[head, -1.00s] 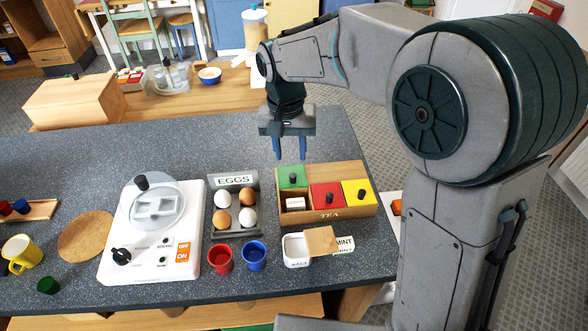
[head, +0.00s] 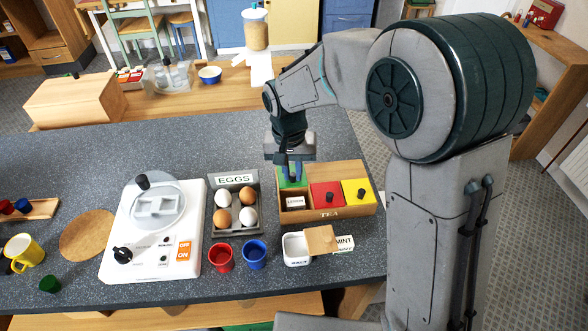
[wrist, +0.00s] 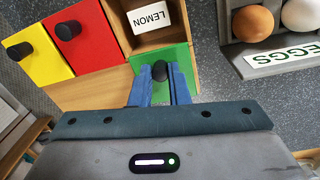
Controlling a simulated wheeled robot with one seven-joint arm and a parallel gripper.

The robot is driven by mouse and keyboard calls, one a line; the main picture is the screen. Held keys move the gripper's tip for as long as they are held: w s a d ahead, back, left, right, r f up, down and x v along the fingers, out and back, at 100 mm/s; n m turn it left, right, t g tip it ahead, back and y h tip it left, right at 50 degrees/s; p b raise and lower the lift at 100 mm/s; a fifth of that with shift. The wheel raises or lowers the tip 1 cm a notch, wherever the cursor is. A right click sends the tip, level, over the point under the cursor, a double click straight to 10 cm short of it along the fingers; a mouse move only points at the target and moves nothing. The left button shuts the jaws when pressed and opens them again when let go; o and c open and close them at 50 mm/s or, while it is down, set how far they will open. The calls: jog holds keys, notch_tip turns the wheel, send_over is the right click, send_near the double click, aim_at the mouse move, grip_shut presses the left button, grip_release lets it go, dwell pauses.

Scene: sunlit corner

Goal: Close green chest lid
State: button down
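The wooden TEA chest (head: 350,209) stands on the grey counter with green, red and yellow lids. The green lid (head: 285,184) sits at the back of its left section. The front of that section is uncovered and shows a LEMON packet (head: 296,201). In the wrist view the green lid (wrist: 180,53) has a black knob (wrist: 159,71) between the two blue fingers. My gripper (wrist: 160,77) points down over the lid, its fingers drawn in close on both sides of the knob. In the head view my gripper (head: 294,174) hides the knob.
The red lid (head: 327,195) and yellow lid (head: 358,191) cover their sections. The egg tray (head: 251,179) stands close on the left. A white salt box (head: 296,249), a red cup (head: 221,258) and a blue cup (head: 254,255) stand in front. The counter behind the chest is clear.

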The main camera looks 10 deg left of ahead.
jog(key=shift+s+d+b, duration=0.3)
jog(key=shift+s+b, duration=0.05)
jog(key=shift+s, duration=0.8)
jog(key=shift+s+d+b, duration=0.3)
jog(key=shift+s+b, duration=0.05)
jog(key=shift+s, duration=0.8)
jog(key=shift+s+d+b, duration=0.3)
jog(key=shift+s+b, duration=0.05)
jog(key=shift+s, duration=0.8)
jog(key=c, duration=1.4)
grip_release()
jog(key=shift+s, duration=0.15)
jog(key=shift+r, duration=0.2)
jog(key=r, duration=0.9)
jog(key=a+r, duration=0.1)
jog(key=r, duration=0.3)
jog(key=shift+r, duration=0.2)
